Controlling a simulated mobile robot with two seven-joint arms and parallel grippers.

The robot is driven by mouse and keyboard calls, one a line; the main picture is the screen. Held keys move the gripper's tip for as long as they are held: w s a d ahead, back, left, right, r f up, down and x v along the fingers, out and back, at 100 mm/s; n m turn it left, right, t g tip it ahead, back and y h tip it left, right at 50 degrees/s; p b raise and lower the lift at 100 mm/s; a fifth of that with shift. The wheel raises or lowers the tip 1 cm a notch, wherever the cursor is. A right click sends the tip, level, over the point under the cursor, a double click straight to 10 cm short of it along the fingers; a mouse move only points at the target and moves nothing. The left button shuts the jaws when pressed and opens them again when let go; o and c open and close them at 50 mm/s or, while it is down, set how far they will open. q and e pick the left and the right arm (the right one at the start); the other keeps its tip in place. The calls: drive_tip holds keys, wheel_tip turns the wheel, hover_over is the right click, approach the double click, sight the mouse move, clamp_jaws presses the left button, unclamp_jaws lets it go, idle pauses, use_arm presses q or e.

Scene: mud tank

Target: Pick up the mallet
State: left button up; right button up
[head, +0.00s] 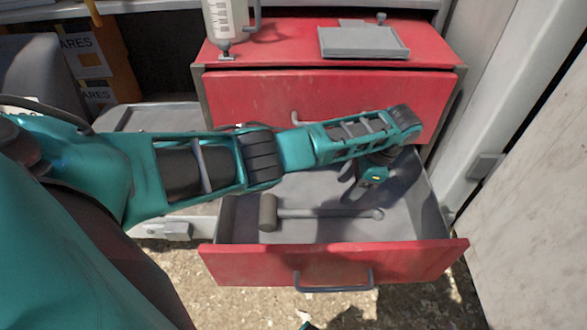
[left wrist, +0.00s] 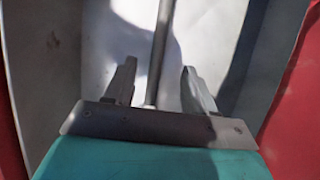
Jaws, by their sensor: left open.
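The mallet (head: 320,213) lies in the open red drawer, its dark head (head: 268,212) at the left and its grey handle running right. My left arm reaches across the drawer from the left. My left gripper (head: 350,188) points down over the drawer, just behind the right part of the handle. In the left wrist view the gripper (left wrist: 158,68) is open, with one finger on each side of the handle (left wrist: 160,45). The fingers look apart from the handle. I cannot tell how far above the drawer floor they are.
The drawer front (head: 232,266) has a dark handle (head: 333,288), and its grey walls surround the mallet. A red cabinet top (head: 290,42) behind holds a white bottle (head: 226,22) and a grey tray (head: 362,41). A pale wall panel (head: 530,170) stands close at the right.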

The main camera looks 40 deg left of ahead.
use_arm(q)
drive_tip(key=b, duration=0.2)
hover_over(325, 211)
drive_tip(key=w+d, duration=0.1)
drive_tip(key=d, duration=0.1)
drive_tip(key=f, duration=0.5)
drive_tip(key=shift+w+a+f, duration=0.1)
drive_tip(key=shift+w+f, duration=0.1)
drive_tip(key=shift+f, duration=0.15)
drive_tip(key=b+x, duration=0.2)
drive_tip(key=x, duration=0.2)
drive_tip(key=shift+s+a+f, duration=0.1)
drive_tip(key=shift+f, duration=0.25)
clamp_jaws()
use_arm(e)
drive_tip(key=shift+w+a+f+y, duration=0.15)
drive_tip(key=shift+a+f, duration=0.15)
drive_tip(key=shift+f, duration=0.2)
drive_tip(key=shift+w+a+f+y, duration=0.15)
drive_tip(key=shift+a+f, duration=0.15)
drive_tip(key=shift+f, duration=0.2)
